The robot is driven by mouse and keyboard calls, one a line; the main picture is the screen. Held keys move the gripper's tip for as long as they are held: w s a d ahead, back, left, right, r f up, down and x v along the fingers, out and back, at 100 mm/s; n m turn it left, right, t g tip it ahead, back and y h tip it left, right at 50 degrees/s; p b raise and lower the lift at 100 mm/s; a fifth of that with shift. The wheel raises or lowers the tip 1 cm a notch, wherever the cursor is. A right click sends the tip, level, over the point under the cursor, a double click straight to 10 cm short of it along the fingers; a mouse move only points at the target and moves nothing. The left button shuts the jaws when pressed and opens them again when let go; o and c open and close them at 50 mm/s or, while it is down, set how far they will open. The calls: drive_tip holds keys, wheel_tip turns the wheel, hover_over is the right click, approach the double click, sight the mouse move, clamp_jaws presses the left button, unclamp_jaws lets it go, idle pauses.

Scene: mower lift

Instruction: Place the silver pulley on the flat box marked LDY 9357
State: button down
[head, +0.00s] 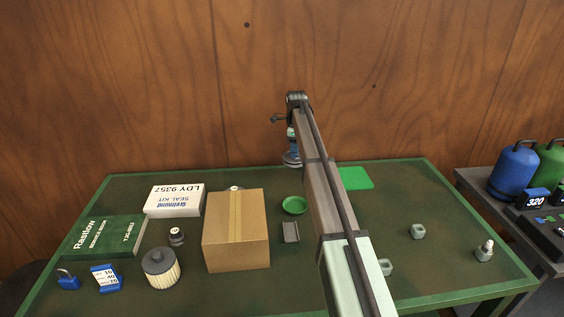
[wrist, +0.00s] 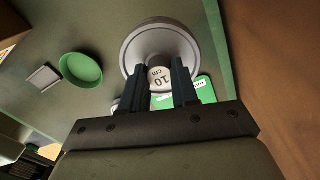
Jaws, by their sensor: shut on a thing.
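The silver pulley (wrist: 184,42) is a round, flanged metal disc with a hub marked "10 cm" in the wrist view. My gripper (wrist: 164,82) is shut on its hub. In the head view my gripper (head: 291,141) is above the far part of the table, with the pulley (head: 291,160) below it, partly hidden by my arm. Whether the pulley touches the table is hard to tell. The flat white box marked LDY 9357 (head: 164,204), also reading SEAL KIT, lies at the table's back left, well left of my gripper. Its top looks clear.
A tall cardboard box (head: 236,235) stands between the white box and my arm; a round metal thing (head: 233,188) is partly hidden behind it. A green dish (head: 294,205) and grey block (head: 291,233) lie near my arm. A green box (head: 103,238) and filter (head: 161,270) stand left.

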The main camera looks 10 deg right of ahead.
drive_tip(key=shift+r, duration=0.5)
drive_tip(key=shift+a, duration=0.4)
drive_tip(key=s+a+r+n, duration=0.1)
drive_tip(key=s+a+n, duration=0.1)
drive_tip(key=a, duration=1.1)
drive_tip(key=s+a+r+n, duration=0.1)
drive_tip(key=s+a, duration=0.1)
drive_tip(key=a, duration=1)
wheel_tip(320, 180, up, 2)
drive_tip(key=m, duration=0.3)
hover_over(175, 196)
drive_tip(key=shift+f, duration=4.6)
drive_tip(key=shift+f, duration=0.2)
drive_tip(key=c, duration=0.8)
unclamp_jaws()
drive_tip(key=shift+c, duration=0.2)
